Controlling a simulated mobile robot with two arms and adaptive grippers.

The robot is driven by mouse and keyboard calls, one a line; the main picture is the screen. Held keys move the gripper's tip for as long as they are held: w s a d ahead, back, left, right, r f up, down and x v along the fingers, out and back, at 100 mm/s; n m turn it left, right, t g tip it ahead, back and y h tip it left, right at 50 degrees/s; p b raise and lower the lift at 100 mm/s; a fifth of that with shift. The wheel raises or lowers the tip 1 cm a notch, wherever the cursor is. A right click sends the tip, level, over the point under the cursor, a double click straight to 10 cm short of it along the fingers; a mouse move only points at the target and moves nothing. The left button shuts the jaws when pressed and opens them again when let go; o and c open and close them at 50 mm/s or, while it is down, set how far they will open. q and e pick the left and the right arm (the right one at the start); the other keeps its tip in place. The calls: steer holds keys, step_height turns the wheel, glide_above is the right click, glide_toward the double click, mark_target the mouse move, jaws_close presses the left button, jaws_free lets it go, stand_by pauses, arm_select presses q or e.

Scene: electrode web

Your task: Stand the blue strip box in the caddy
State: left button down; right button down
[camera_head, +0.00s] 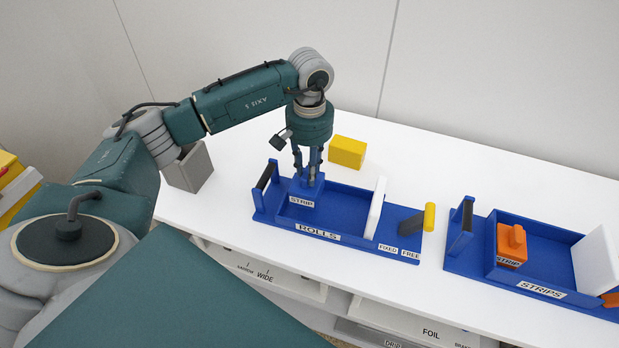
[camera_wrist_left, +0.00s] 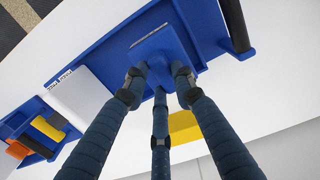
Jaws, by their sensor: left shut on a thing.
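The blue strip box (camera_head: 313,194), labelled STRIP, is upright at the left end of the blue ROLLS caddy (camera_head: 360,246). I cannot tell whether it rests on the caddy floor or hangs just above it. My left gripper (camera_head: 309,175) points down with its three fingers closed around the knob on top of the box. In the left wrist view the fingers (camera_wrist_left: 160,88) meet at the knob, with the box (camera_wrist_left: 165,38) beyond them. The blue STRIPS caddy (camera_head: 478,274) stands to the right and holds an orange STRIP box (camera_head: 511,246). My right gripper is out of view.
A white divider (camera_head: 376,208) and a yellow-ended lever (camera_head: 429,217) rise from the ROLLS caddy. A white divider (camera_head: 597,260) stands in the STRIPS caddy. A yellow block (camera_head: 347,152) lies behind, and a grey bin (camera_head: 190,168) stands left.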

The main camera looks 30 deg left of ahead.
mark_target(300, 195)
arm_select(q)
step_height(300, 195, down, 4)
steer(key=shift+f+p, duration=0.1)
steer(key=shift+p, duration=0.45)
steer(key=shift+f, duration=0.2)
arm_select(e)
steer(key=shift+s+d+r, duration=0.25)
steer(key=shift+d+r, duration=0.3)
arm_select(q)
steer(key=shift+f, duration=0.2)
steer(key=c, duration=1.4)
jaws_free()
steer(key=shift+r, duration=0.1)
steer(key=shift+c, duration=0.2)
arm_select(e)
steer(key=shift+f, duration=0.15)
